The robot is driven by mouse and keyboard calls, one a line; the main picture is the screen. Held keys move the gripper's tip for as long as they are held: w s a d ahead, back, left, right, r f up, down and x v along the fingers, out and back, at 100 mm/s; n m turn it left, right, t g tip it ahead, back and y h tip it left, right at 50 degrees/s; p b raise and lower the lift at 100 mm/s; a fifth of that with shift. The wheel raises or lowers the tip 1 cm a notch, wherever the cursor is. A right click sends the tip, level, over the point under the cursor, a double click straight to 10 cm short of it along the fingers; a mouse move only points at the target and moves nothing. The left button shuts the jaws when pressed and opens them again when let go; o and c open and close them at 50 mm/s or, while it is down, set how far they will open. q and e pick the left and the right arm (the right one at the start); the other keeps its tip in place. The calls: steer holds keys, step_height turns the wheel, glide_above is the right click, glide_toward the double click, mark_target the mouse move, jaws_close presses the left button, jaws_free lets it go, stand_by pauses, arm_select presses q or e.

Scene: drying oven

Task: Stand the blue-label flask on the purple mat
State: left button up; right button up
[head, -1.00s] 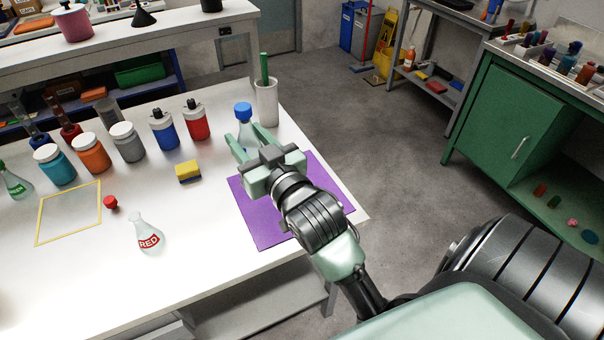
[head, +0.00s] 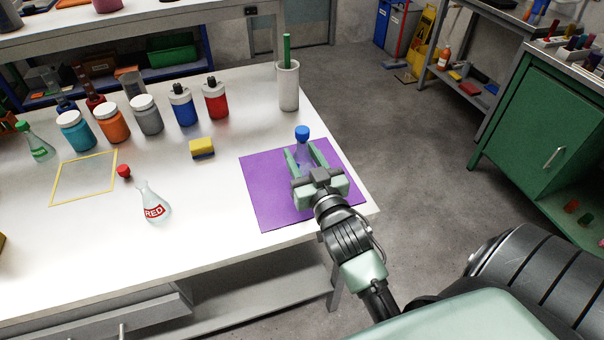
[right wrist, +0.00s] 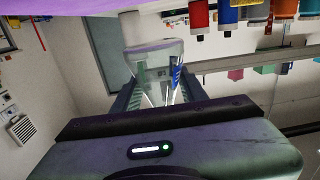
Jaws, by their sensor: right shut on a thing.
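The blue-label flask (head: 303,150) has a clear body and a blue cap. It stands roughly upright between the fingers of my right gripper (head: 304,162), which is shut on it. The flask is over the purple mat (head: 264,190), towards its right half. In the right wrist view, which looks upside down, the clear flask (right wrist: 153,60) shows between the fingers with part of its blue label at the right. I cannot tell whether its base touches the mat. The gripper hides its lower part in the head view. My left gripper is not in view.
A white cup with a green rod (head: 288,88) stands behind the mat. A yellow-blue sponge (head: 202,148), a red-label flask (head: 154,205) and a red stopper (head: 123,171) are to the left. Several capped bottles line the back. The table's right edge is close to the mat.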

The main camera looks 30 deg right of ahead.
mark_target(302, 172)
steer(key=shift+f+b, duration=0.4)
steer(key=shift+f, duration=2.2)
steer(key=shift+f, duration=0.15)
steer(key=o, duration=1.4)
